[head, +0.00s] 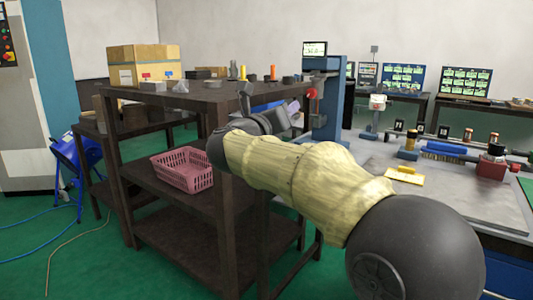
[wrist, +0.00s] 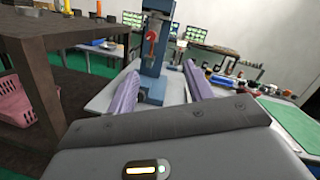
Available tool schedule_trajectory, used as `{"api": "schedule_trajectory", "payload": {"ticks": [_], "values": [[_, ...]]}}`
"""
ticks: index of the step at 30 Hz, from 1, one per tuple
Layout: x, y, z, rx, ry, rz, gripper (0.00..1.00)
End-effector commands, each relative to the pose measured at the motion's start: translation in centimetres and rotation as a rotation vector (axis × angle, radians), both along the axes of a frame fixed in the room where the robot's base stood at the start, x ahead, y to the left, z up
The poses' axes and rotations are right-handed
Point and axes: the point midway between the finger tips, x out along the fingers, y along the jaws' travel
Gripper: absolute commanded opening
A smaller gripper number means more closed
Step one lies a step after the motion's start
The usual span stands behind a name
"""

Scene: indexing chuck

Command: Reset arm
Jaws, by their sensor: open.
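My arm, in a yellowish sleeve, reaches from the lower right of the head view toward the dark shelf. My gripper (head: 294,108) is at its far end, in front of the blue press. In the wrist view my gripper (wrist: 158,88) shows two purple fingers spread wide apart with nothing between them. The blue press (wrist: 156,50) with a red knob stands beyond the fingers. It also shows in the head view (head: 325,105), partly behind my gripper.
A dark shelf (head: 170,225) stands left of my arm, holding a pink basket (head: 184,170) and a cardboard box (head: 143,62). A grey worktable (head: 460,195) at right carries a yellow item (head: 404,175) and several tools. Monitors stand behind. Green floor is open at lower left.

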Motion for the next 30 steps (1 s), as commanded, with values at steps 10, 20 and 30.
{"api": "schedule_trajectory", "payload": {"ticks": [10, 20, 30], "values": [[1.4, 0.7, -6.5, -0.705, 0.275, 0.231, 0.52], [-4.4, -2.7, -23.9, -1.612, 0.741, 0.696, 0.52], [-17.6, -8.4, -37.1, -2.128, 0.996, 1.316, 0.52]]}}
